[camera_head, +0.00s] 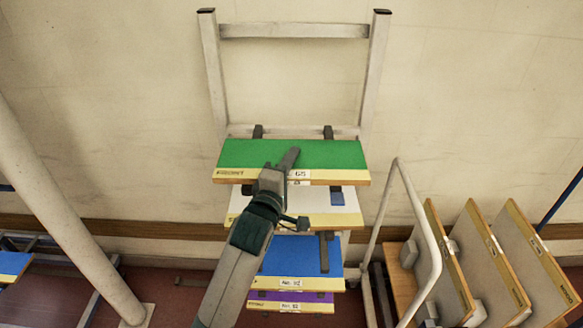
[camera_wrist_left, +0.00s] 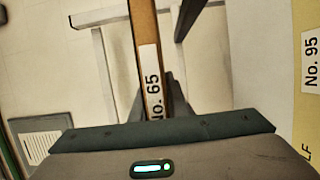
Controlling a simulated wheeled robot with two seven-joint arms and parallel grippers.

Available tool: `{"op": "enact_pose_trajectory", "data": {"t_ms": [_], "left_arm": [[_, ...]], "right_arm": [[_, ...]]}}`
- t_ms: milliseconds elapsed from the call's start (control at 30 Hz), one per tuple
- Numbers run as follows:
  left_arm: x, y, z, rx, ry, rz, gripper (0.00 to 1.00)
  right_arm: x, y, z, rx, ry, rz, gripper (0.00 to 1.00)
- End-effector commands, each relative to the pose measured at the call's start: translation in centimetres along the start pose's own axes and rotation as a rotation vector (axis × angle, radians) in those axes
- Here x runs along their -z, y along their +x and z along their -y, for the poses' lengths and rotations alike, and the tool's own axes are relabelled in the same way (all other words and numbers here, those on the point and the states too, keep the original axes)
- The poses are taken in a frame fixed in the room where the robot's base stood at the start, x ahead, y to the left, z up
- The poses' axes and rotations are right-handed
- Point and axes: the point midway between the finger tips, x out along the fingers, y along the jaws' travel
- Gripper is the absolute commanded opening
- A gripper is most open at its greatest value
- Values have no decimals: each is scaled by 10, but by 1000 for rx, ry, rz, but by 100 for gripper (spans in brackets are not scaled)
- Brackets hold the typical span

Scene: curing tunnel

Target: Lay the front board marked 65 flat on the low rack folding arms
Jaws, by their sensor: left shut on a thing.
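The board marked 65 (camera_head: 320,154) is green on top with a yellow front edge strip and looks roughly level in the head view. My left gripper (camera_head: 284,165) is shut on its front edge near the middle, beside the 65 label. In the left wrist view the board (camera_wrist_left: 148,30) shows edge-on, with the gripper (camera_wrist_left: 160,100) around it. Dark folding arms (camera_head: 328,131) of the metal rack (camera_head: 213,70) show just behind the board's far edge. The board hides the rest of them, and I cannot tell whether it touches them. My right gripper is not in view.
Below are a white board (camera_head: 335,219), a blue board (camera_head: 295,253) and a purple board (camera_head: 310,297), stacked in tiers. A board labelled No. 95 (camera_wrist_left: 307,100) is close in the wrist view. Boards (camera_head: 490,255) lean at right behind a tubular frame (camera_head: 420,215). A pale pole (camera_head: 55,200) stands left.

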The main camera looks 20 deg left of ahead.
Motion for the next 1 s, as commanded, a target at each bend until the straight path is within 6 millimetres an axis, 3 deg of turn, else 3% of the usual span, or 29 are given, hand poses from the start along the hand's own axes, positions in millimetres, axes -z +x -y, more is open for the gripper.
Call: {"op": "enact_pose_trajectory", "data": {"t_ms": [1000], "left_arm": [[23, 70, -1, -4, 2, 0, 0]], "right_arm": [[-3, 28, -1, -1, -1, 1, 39]]}}
